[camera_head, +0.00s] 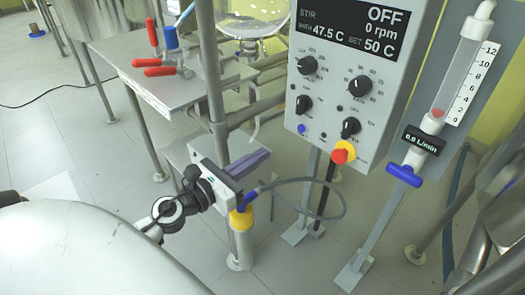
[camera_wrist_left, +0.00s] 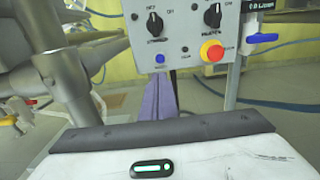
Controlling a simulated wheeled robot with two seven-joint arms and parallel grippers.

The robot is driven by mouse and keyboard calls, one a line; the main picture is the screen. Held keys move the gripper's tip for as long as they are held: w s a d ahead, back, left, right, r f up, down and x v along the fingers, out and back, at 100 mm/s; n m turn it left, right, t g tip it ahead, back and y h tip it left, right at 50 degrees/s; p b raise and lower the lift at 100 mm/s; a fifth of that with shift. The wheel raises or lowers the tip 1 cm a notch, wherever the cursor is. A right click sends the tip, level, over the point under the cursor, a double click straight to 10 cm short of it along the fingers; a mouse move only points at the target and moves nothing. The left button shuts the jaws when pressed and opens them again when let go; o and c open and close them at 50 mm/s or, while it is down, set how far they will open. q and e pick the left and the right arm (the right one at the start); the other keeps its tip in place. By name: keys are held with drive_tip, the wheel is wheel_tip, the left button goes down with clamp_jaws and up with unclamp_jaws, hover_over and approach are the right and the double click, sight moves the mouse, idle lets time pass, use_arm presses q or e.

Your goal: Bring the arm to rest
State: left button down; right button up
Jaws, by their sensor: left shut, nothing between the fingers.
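My left arm (camera_head: 185,203) comes in from the lower left in the head view. My left gripper (camera_head: 262,156) is shut and empty, with its purple-grey fingers together, pointing right in front of the steel frame. In the left wrist view, the shut fingers (camera_wrist_left: 162,98) point toward the underside of the control box (camera_wrist_left: 185,30) and look apart from it. My right gripper is not in view.
The control box (camera_head: 345,95) reads OFF, 0 rpm, and has knobs and a red-yellow button (camera_head: 343,152). A flowmeter (camera_head: 462,75) with a blue valve handle (camera_head: 403,174) stands right. Red- and blue-handled valves (camera_head: 160,70) sit behind. Steel posts and a grey hose are near the gripper.

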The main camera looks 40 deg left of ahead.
use_arm(q)
drive_tip(key=s+d+f+n+g, duration=0.3)
drive_tip(key=s+d+f+n, duration=0.3)
drive_tip(key=n, duration=0.5)
drive_tip(key=s+d+f+n+g+h, duration=0.1)
drive_tip(key=s+d+f+n+g, duration=0.25)
drive_tip(key=d+f+n, duration=0.6)
drive_tip(key=s+d+f+n+g, duration=0.2)
drive_tip(key=s+d+n, duration=0.4)
drive_tip(key=n, duration=0.8)
wheel_tip(320, 180, up, 11)
drive_tip(key=s+a+p, duration=0.1)
drive_tip(key=p, duration=1.7)
drive_tip(key=shift+s+a+g, duration=0.3)
drive_tip(key=shift+g, duration=0.15)
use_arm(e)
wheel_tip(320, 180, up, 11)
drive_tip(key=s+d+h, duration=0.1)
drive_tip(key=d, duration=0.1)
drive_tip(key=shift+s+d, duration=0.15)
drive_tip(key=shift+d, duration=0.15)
